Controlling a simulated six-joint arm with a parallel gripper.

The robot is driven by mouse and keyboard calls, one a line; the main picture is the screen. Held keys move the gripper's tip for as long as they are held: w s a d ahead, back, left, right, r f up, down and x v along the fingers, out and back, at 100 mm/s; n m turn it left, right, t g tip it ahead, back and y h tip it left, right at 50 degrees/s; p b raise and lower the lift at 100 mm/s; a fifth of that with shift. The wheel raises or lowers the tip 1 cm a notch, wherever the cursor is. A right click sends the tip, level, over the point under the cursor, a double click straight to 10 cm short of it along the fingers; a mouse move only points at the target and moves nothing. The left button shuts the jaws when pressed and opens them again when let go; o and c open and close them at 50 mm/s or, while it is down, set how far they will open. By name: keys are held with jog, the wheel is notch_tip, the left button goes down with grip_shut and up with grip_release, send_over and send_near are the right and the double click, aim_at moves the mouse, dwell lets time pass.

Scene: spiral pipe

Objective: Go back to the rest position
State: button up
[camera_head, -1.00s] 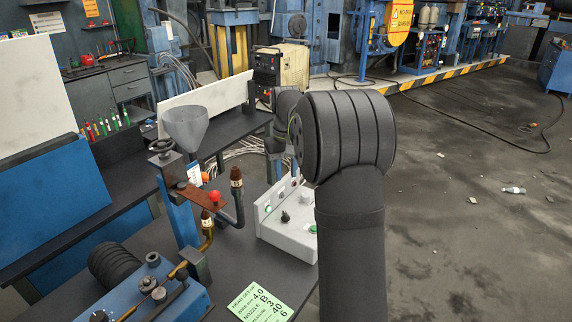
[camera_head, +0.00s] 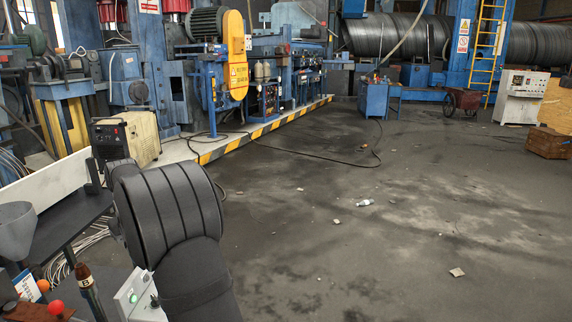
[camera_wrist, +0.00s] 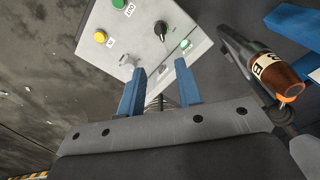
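My gripper (camera_wrist: 160,72) shows in the wrist view as two blue fingers with a clear gap between them, open and empty. A pale control box (camera_wrist: 150,35) lies beyond the fingertips, with a black knob, a yellow button and green buttons. In the head view my arm's dark rounded joint hides the gripper. Part of the control box (camera_head: 137,297) shows to its left, beside the B-marked part (camera_head: 90,290).
A grey funnel (camera_head: 16,230) and a red ball knob (camera_head: 56,307) are at the lower left in the head view. A cream machine (camera_head: 127,138) stands behind the arm. The concrete floor to the right is mostly open, with a cable (camera_head: 300,157) and small litter.

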notch_tip(320, 180, down, 16)
jog(key=shift+f, duration=0.1)
dwell(0.4)
jog(key=shift+r, duration=0.2)
notch_tip(320, 180, up, 17)
notch_tip(320, 180, down, 18)
jog(key=shift+r, duration=0.15)
jog(key=shift+r+n, duration=0.2)
jog(key=shift+n, duration=0.2)
jog(key=shift+r+n, duration=0.1)
jog(key=shift+n, duration=1)
notch_tip(320, 180, up, 17)
jog(key=f+n, duration=0.2)
jog(key=f, duration=0.2)
jog(key=f+n, duration=0.5)
jog(key=f, duration=0.2)
jog(key=shift+w+a+f+n, duration=0.3)
jog(key=shift+f, duration=0.05)
